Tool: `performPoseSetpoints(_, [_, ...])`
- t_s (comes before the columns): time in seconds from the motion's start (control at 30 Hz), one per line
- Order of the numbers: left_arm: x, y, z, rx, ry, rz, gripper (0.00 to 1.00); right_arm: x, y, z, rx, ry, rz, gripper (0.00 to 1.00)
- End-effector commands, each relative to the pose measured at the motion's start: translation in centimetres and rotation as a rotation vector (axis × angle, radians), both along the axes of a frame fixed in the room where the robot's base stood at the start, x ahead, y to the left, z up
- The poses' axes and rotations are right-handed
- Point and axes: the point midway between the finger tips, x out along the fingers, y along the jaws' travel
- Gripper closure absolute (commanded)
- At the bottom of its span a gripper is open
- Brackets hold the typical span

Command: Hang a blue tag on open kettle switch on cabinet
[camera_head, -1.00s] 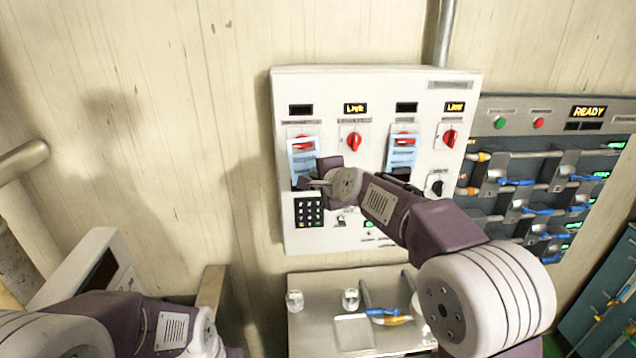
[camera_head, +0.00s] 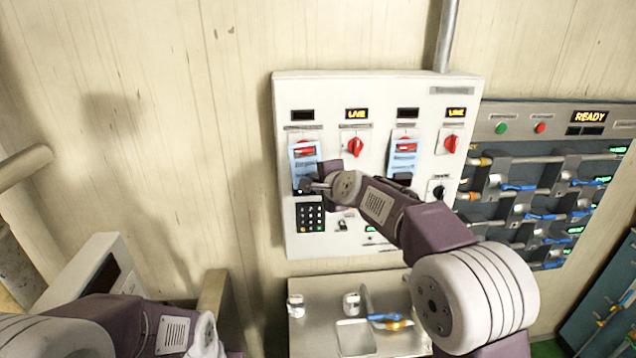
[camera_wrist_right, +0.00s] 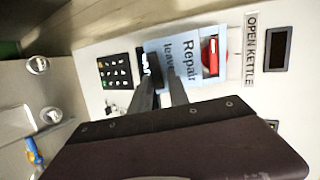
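A blue tag (camera_head: 304,160) printed "Repair leave..." hangs at the leftmost red switch (camera_head: 305,150) of the white cabinet (camera_head: 378,110). In the right wrist view the tag (camera_wrist_right: 188,62) lies beside the red switch (camera_wrist_right: 209,56) and the "OPEN KETTLE" label (camera_wrist_right: 250,48). My right gripper (camera_head: 312,187) is at the tag's lower end. In the right wrist view its two fingers (camera_wrist_right: 163,78) are apart, with blue tag surface showing between them. Contact there cannot be told. My left arm is at the lower left; its fingers are out of frame.
Another blue tag (camera_head: 404,157) hangs at the third switch. A keypad (camera_head: 310,215) sits below the first switch. A metal shelf (camera_head: 330,325) below holds small cups and a blue-and-yellow tool (camera_head: 388,319). A grey "READY" panel (camera_head: 540,115) with cables stands at the right.

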Motion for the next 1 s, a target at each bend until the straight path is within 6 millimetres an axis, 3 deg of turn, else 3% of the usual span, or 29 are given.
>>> performPoseSetpoints(0.37, [0.0, 0.0, -0.1, 0.0, 0.0, 0.0, 0.64, -0.2, -0.1, 0.1, 0.0, 0.0, 0.0, 0.61])
performPoseSetpoints(0.73, [0.0, 0.0, -2.0, 0.0, 0.0, 0.0, 0.64, -6.3, -2.2, 2.8, 0.001, -0.004, -0.001, 0.61])
performPoseSetpoints(1.0, [0.0, 0.0, -2.3, 0.0, 0.0, 0.0, 0.64, -7.8, -2.8, 3.5, 0.0, 0.0, -0.001, 0.61])
